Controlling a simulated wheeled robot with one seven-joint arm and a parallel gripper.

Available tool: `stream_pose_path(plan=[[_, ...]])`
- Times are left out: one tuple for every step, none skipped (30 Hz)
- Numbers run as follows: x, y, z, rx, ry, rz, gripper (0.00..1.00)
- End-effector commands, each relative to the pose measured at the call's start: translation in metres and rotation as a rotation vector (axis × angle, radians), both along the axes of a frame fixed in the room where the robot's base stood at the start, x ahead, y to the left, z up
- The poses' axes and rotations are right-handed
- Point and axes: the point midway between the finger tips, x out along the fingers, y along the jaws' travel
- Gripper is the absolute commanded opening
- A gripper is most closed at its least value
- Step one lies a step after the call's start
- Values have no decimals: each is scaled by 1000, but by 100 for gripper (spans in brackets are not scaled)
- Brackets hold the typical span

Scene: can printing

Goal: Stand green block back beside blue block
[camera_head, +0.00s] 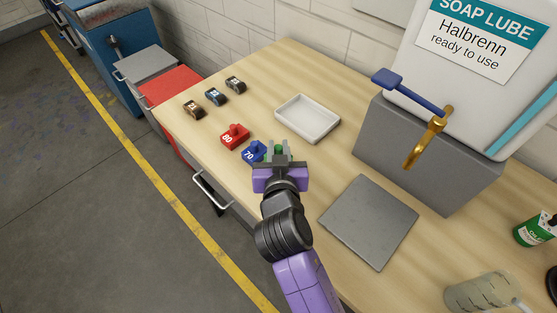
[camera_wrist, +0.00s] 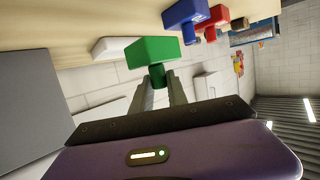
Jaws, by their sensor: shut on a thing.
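My gripper (camera_head: 279,154) is over the table's front edge area, just right of the blue block (camera_head: 253,152), which is marked 70. In the wrist view, my gripper (camera_wrist: 158,88) is shut on the narrow knob of the green block (camera_wrist: 152,52). The wide green body lies beyond the fingertips. In the head view only a small piece of the green block (camera_head: 279,149) shows between the fingers. I cannot tell whether it touches the table. The blue block stands knob up on the table and also shows in the wrist view (camera_wrist: 184,15).
A red block (camera_head: 235,136) marked 80 stands left of the blue one. Several small dark blocks (camera_head: 214,96) stand farther back. A white tray (camera_head: 307,118), a grey plate (camera_head: 368,221) and a grey stand (camera_head: 430,155) with a lube container (camera_head: 465,85) are close by.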

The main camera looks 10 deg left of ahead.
Motion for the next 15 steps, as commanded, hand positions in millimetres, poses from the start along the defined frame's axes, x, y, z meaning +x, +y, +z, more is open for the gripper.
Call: stream_pose_path(plan=[[0,0,-6,-2,0,0,0],[0,0,-8,-1,-1,-1,0],[1,0,-10,0,-1,-1,0],[1,0,-11,1,-1,-1,0],[1,0,-13,1,-1,-1,0],[1,0,-17,-1,0,-1,0],[0,0,-21,-2,0,0,0],[0,0,-25,-2,1,0,0],[0,0,-32,-2,2,1,0],[0,0,-37,-3,2,1,0],[0,0,-41,-2,1,0,0],[0,0,-46,-2,2,0,0],[0,0,-49,-1,1,0,0],[0,0,-51,-2,0,1,0],[0,0,-54,-2,0,1,0]])
